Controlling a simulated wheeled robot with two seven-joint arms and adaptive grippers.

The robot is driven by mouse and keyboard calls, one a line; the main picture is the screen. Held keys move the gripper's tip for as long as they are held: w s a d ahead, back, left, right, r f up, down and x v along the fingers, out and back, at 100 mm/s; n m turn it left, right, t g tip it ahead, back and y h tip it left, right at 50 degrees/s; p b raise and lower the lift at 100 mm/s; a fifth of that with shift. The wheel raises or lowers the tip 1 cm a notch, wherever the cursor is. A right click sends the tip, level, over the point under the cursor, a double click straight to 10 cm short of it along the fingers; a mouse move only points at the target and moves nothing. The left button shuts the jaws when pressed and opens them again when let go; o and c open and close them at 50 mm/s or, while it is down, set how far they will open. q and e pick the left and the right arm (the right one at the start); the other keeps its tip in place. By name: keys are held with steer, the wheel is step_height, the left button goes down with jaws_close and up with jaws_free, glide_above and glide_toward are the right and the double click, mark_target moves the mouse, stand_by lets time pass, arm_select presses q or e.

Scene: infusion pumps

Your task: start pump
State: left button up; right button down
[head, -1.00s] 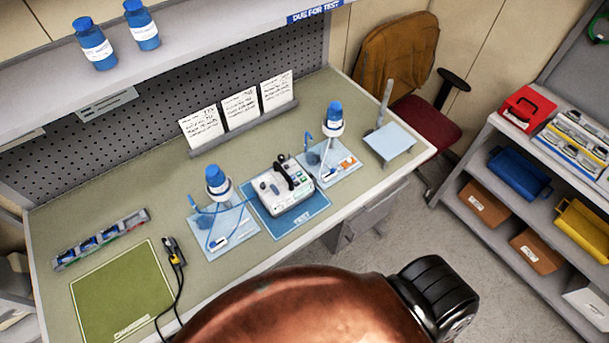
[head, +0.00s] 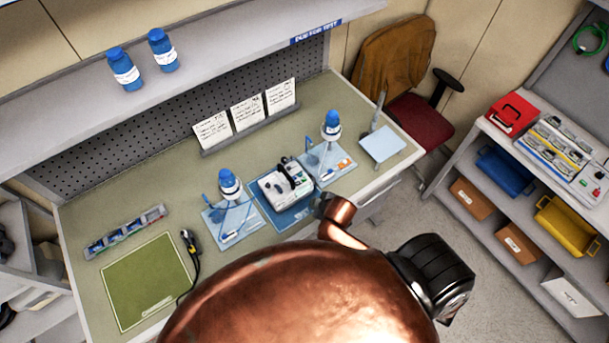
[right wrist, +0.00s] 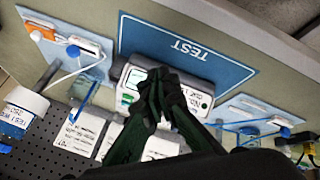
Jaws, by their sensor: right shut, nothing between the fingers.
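The pump (head: 270,188) is a white box with dark parts on top, on the blue TEST mat (head: 278,217) at the bench's front. In the right wrist view its pale body (right wrist: 137,76) is partly hidden behind my fingers, beside the mat's TEST print (right wrist: 188,48). My right gripper (right wrist: 160,80) is shut and empty, its fingertips overlapping the pump in that view; contact cannot be told. In the head view my copper right arm reaches in near the pump's right front, and its fingers are not clear. The pump's buttons are too small to read. My left gripper is out of view.
Blue-capped bottles on trays stand left (head: 229,183) and right (head: 332,122) of the pump, with thin tubing. Cards (head: 247,113) stand behind. A green mat (head: 147,280) and a dark cabled device (head: 190,243) lie left. A shelf rack (head: 480,140) stands right.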

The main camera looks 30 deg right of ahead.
steer(key=w+a+r+n+t+y, duration=0.1)
steer(key=w+a+r+n+t, duration=0.1)
steer(key=w+a+r+n, duration=0.4)
step_height(320, 180, up, 5)
steer(key=n+p, duration=0.2)
steer(key=n, duration=1.3)
glide_above(306, 180)
steer(key=shift+a+y, duration=0.1)
steer(key=shift+y, duration=0.3)
steer(key=shift+f, duration=0.1)
step_height(306, 180, down, 7)
steer(key=b, duration=0.7)
steer(key=shift+f+b, duration=0.1)
steer(key=shift+b, duration=0.3)
steer(key=shift+f+b, duration=0.3)
steer(key=shift+f, duration=0.4)
